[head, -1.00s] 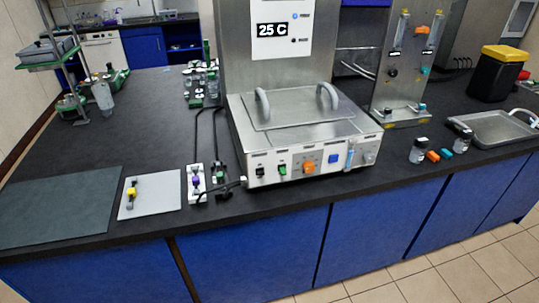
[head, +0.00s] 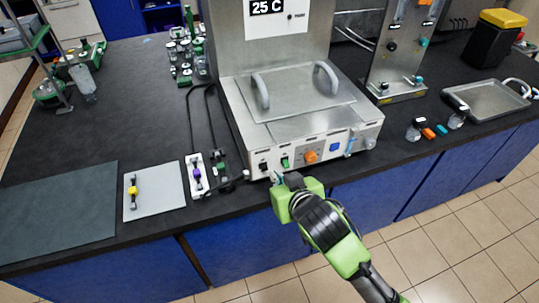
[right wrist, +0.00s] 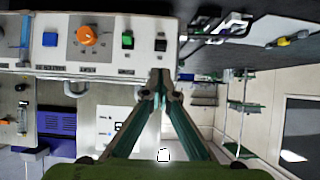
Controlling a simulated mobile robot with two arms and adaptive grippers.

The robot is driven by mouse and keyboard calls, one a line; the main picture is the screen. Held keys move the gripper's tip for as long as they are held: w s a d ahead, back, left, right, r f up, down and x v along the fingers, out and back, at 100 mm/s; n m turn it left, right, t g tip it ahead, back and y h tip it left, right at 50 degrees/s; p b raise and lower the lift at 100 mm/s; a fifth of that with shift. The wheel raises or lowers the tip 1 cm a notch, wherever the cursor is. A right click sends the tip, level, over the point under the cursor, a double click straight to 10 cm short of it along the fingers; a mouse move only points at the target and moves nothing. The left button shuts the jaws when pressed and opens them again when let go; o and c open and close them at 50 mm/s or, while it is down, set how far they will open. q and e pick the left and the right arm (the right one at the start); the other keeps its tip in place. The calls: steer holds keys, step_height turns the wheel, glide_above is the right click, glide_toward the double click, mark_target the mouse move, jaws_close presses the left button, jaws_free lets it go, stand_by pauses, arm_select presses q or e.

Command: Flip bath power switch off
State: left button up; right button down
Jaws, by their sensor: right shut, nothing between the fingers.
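The steel bath (head: 290,125) stands on the dark bench with its lid on. Its front panel carries a black switch (head: 264,167), a green switch (head: 285,162), an orange knob and a blue button. The labels are too small to read. My right gripper (head: 277,178) is at the panel's lower edge, near the black and green switches. In the upside-down right wrist view, its shut, empty fingertips (right wrist: 161,82) appear close to the black switch (right wrist: 160,45), with the green switch (right wrist: 127,41) beside it. I cannot tell whether they touch the panel. My left gripper is out of view.
A power strip (head: 197,175) with cables lies left of the bath, then a grey plate (head: 153,190) with a yellow piece and a dark mat (head: 55,212). The bench's middle left is clear.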

mark_target(262, 162)
steer(key=shift+s+r, duration=0.1)
steer(key=shift+r, duration=0.25)
steer(key=shift+p+x, duration=1.1)
steer(key=shift+x, duration=3.95)
